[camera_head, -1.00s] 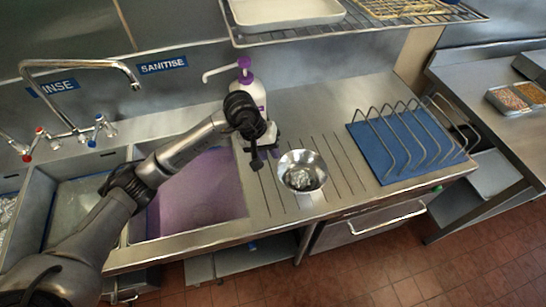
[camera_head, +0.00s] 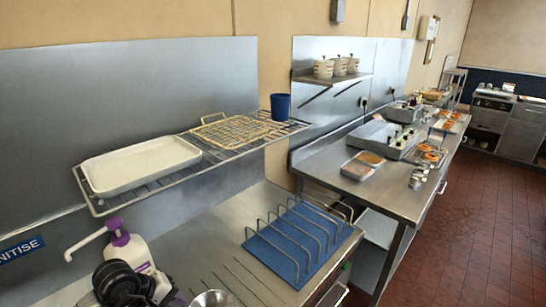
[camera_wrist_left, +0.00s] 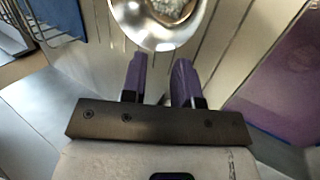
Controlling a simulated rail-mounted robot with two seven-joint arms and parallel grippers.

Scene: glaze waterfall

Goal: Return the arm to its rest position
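My left arm's dark wrist shows at the bottom left of the head view, in front of the white dispenser bottle (camera_head: 135,252) with a purple pump. In the left wrist view my left gripper (camera_wrist_left: 160,78) has its two purple-tinted fingers apart with nothing between them. A shiny metal bowl (camera_wrist_left: 137,32) lies just beyond the fingertips in that view, with something pale inside. The bowl's rim (camera_head: 213,298) also shows at the bottom edge of the head view. My right gripper is in neither view.
A wire shelf (camera_head: 165,178) above the drainer holds a white tray (camera_head: 140,165), a wire rack (camera_head: 232,131) and a blue cup (camera_head: 280,106). A blue mat with a wire rack (camera_head: 285,250) stands on the drainer. A steel counter (camera_head: 400,195) with food trays runs off right.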

